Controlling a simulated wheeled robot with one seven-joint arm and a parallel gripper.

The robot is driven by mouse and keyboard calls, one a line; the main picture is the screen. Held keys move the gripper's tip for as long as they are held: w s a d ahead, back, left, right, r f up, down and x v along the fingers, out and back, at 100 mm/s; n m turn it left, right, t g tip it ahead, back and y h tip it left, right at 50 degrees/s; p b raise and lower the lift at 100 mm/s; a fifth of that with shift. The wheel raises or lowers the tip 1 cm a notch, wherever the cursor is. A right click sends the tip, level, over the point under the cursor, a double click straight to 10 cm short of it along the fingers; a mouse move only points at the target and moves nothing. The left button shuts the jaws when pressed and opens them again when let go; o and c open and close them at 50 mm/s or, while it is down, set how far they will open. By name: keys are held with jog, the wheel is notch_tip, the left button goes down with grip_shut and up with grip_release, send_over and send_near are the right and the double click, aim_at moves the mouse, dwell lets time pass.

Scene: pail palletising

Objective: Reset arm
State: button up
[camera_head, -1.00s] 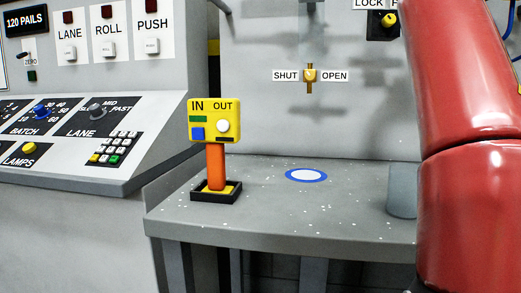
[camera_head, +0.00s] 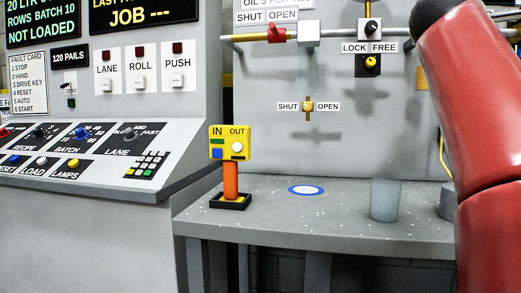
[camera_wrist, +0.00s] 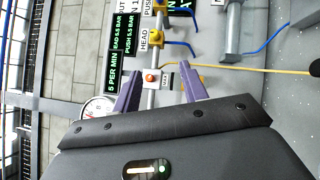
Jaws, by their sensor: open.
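My gripper (camera_wrist: 160,78) shows in the wrist view with its two purple fingers spread apart and nothing between them. Behind the fingers is a wall panel with a HEAD label (camera_wrist: 150,42), an orange-red knob (camera_wrist: 151,78) and a round gauge (camera_wrist: 97,108). The wrist picture is turned on its side. In the head view my red arm (camera_head: 470,130) fills the right edge, and my gripper is out of that view.
A grey bench (camera_head: 270,225) holds a yellow IN/OUT box (camera_head: 230,143) on an orange post, a blue-ringed white disc (camera_head: 306,190) and a grey cup (camera_head: 385,200). A control console (camera_head: 90,150) stands at the left. Pipes with a red-handled valve (camera_head: 277,34) run above.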

jog(key=a+f+m+g+y+p, duration=0.1)
jog(key=a+f+y, duration=0.2)
jog(key=f, duration=0.6)
jog(key=a+f+m+y, duration=0.2)
jog(key=f+y, duration=0.2)
jog(key=f, duration=0.5)
jog(key=a+f+m+g+y+p, duration=0.1)
jog(key=a+f+y, duration=0.2)
jog(key=f, duration=0.5)
jog(key=s+a+f+m+g+y, duration=0.1)
jog(key=s+a+f, duration=0.4)
jog(key=f, duration=0.5)
jog(key=s+a+f+m+g+y, duration=0.2)
jog(key=s+a+f, duration=0.3)
jog(key=f, duration=0.5)
jog(key=s+a+f+m+g+y+p, duration=0.1)
jog(key=s+a+f+m+y, duration=0.2)
jog(key=f, duration=0.7)
jog(key=s+a, duration=0.2)
jog(key=s, duration=0.2)
jog(key=shift+s+g, duration=0.15)
jog(key=shift+g, duration=0.25)
